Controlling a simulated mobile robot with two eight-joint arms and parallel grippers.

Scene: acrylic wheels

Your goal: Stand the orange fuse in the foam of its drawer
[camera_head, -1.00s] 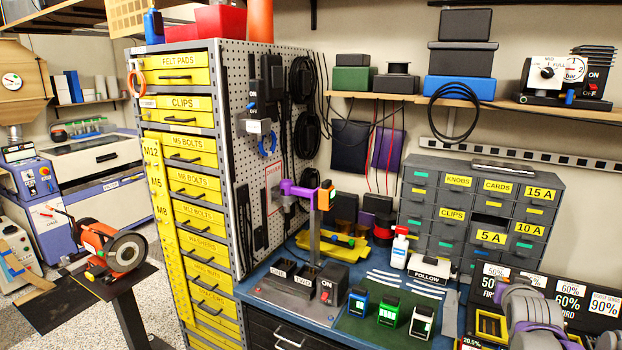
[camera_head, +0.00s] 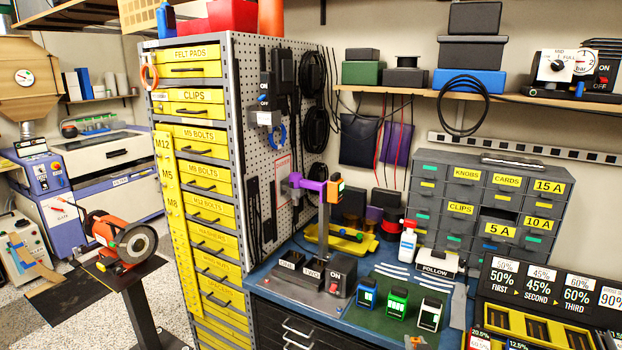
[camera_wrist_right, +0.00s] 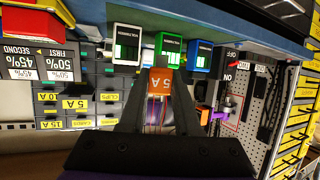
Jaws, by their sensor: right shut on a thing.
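The orange fuse (camera_wrist_right: 160,82), marked 5 A, is between the two fingers of my right gripper (camera_wrist_right: 160,78) in the right wrist view. The gripper is shut on it. In the head view, only a small orange piece of the fuse (camera_head: 415,342) and a little of the gripper show at the bottom edge. The drawer labelled 5 A (camera_head: 497,229) is in the grey cabinet (camera_head: 432,215) at the back right. A dark gap shows above its front, so it looks pulled out. I cannot make out the foam inside. My left gripper is not in view.
Blue (camera_head: 367,293), green (camera_head: 397,302) and white (camera_head: 430,313) meters stand on the bench. A white spray bottle (camera_head: 407,242) and the FOLLOW box (camera_head: 436,264) stand before the cabinet. A yellow rack (camera_head: 520,325) and percentage sign (camera_head: 540,290) are at right.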

